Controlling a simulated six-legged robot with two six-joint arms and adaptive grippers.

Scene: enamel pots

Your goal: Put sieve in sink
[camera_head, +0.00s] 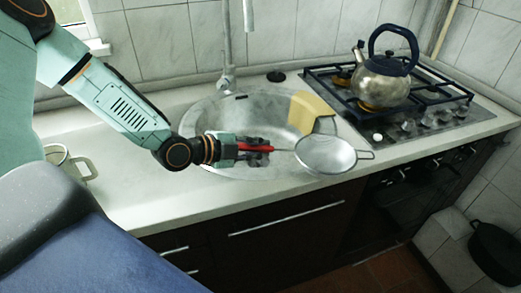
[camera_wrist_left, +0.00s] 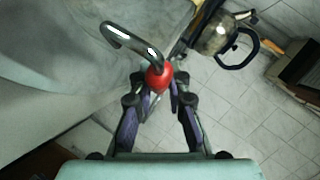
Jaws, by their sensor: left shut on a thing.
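The sieve (camera_head: 327,155) has a round metal mesh bowl, a wire loop at its right end and a red handle. My left gripper (camera_head: 258,149) is shut on the red handle, over the front part of the sink. In the left wrist view the red handle end (camera_wrist_left: 158,79) with its metal hook sits between my left gripper's fingers (camera_wrist_left: 160,98). The sieve bowl appears over the sink's right front rim and the counter; its exact height is hard to tell. The round metal sink (camera_head: 212,112) is partly hidden by my arm. My right gripper is not in view.
A yellow block-like object (camera_head: 308,111) stands at the sink's right side. The tap (camera_head: 227,78) rises behind the sink. A kettle (camera_head: 383,80) stands on the stove (camera_head: 345,108) at right. The front counter strip (camera_head: 190,205) is clear.

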